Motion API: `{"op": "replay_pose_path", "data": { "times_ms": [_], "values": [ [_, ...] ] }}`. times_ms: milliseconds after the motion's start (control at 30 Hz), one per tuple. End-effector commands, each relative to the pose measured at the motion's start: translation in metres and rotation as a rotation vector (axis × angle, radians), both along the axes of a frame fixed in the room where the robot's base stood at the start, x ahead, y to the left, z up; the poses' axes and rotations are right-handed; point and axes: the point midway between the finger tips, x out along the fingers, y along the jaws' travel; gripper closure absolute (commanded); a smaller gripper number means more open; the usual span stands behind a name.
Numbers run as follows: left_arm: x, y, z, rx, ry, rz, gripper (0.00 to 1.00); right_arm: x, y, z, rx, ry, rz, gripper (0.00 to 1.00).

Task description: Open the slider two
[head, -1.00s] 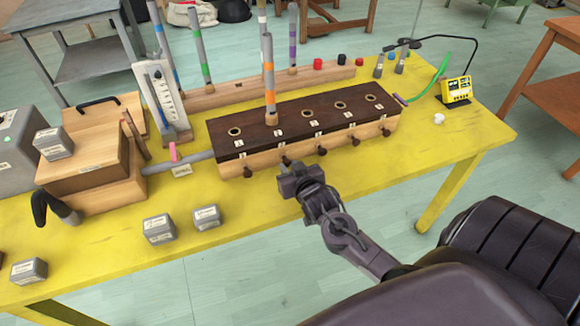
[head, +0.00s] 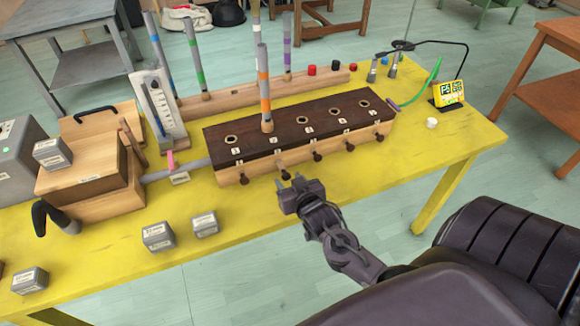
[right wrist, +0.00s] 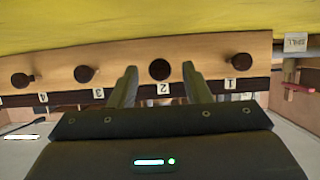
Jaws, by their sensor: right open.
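The long wooden box (head: 300,140) with a dark top lies on the yellow table. Its front carries a row of dark round knobs with number labels. Knob two (head: 282,168) is the second from the left; in the right wrist view knob two (right wrist: 160,69) sits above label 2, between my fingers. My right gripper (head: 291,182) is open, in front of knob two and apart from it in the head view. The right gripper's fingers also show in the right wrist view (right wrist: 160,85), empty. How far slider two sticks out is hard to tell. My left gripper is out of view.
Striped tubes stand on the box (head: 265,95) and on the rail behind (head: 250,92). Small grey blocks (head: 158,236) lie at the front left. A yellow meter (head: 448,93) stands at the right. The table right of the box is mostly clear.

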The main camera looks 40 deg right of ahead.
Motion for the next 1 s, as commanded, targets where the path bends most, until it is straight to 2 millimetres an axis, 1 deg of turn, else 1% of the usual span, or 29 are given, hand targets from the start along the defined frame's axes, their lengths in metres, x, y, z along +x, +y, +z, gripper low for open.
{"op": "replay_pose_path", "data": {
  "times_ms": [167,300,500,633,1000],
  "values": [
    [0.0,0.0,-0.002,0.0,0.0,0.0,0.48,-0.021,0.005,0.007,0.001,0.003,0.001,0.56],
    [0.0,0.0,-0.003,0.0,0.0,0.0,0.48,-0.043,0.01,0.016,0.002,0.003,0.0,0.56],
    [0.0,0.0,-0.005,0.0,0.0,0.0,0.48,-0.064,0.015,0.025,0.002,0.003,0.0,0.56],
    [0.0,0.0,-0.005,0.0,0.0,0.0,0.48,-0.069,0.016,0.028,0.001,0.002,-0.001,0.56],
    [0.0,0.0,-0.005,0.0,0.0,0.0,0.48,-0.069,0.016,0.029,0.001,0.001,-0.001,0.56]
  ]
}}
